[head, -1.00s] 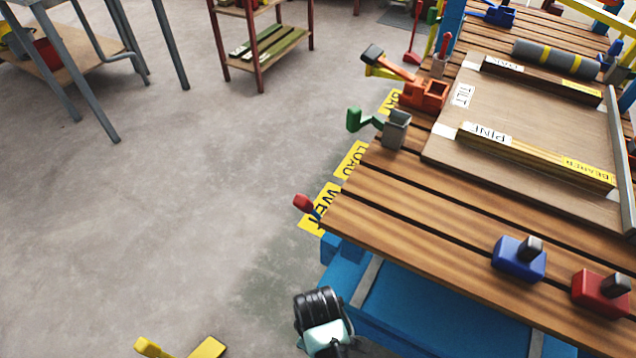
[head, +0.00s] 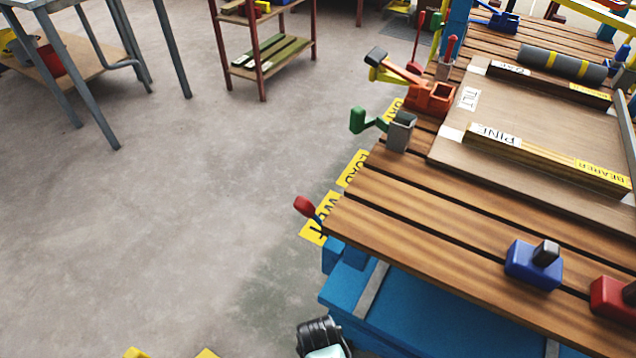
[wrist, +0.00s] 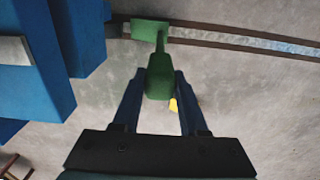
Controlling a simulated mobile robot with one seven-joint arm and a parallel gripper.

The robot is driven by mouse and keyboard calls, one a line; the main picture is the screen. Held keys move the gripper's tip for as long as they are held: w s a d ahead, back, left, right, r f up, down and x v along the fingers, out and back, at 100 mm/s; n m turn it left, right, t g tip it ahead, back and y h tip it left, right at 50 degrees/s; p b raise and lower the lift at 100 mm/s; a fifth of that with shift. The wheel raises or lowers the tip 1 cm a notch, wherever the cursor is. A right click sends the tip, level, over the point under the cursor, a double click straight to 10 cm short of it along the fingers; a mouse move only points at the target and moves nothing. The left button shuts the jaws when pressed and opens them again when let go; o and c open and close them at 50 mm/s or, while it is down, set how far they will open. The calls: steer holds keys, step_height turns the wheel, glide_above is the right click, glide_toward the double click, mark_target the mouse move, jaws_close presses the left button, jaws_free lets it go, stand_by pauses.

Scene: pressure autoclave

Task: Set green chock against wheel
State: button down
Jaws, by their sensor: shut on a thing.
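The green chock (wrist: 150,30) is in the wrist view, with a flat green block at the far end and a thicker green grip toward me. My gripper (wrist: 160,76) is shut on that grip, one blue finger on each side. The block overlaps a dark floor rail (wrist: 240,40) in the picture; I cannot tell whether they touch. I cannot make out a wheel in either view. The head view does not show the chock or my gripper's fingers.
Blue bodywork (wrist: 35,60) stands close on the left in the wrist view. In the head view, the slatted wooden deck (head: 430,220) on a blue base (head: 400,310) fills the right. Open concrete floor (head: 180,220) lies left. Yellow pieces (head: 135,352) show at the bottom edge.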

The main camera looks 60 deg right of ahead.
steer(key=shift+w, duration=0.1)
steer(key=c, duration=0.9)
jaws_free()
steer(key=shift+f, duration=0.15)
steer(key=o, duration=0.5)
steer(key=shift+c, duration=0.2)
step_height(320, 180, up, 12)
steer(key=p, duration=0.5)
steer(key=shift+r, duration=0.2)
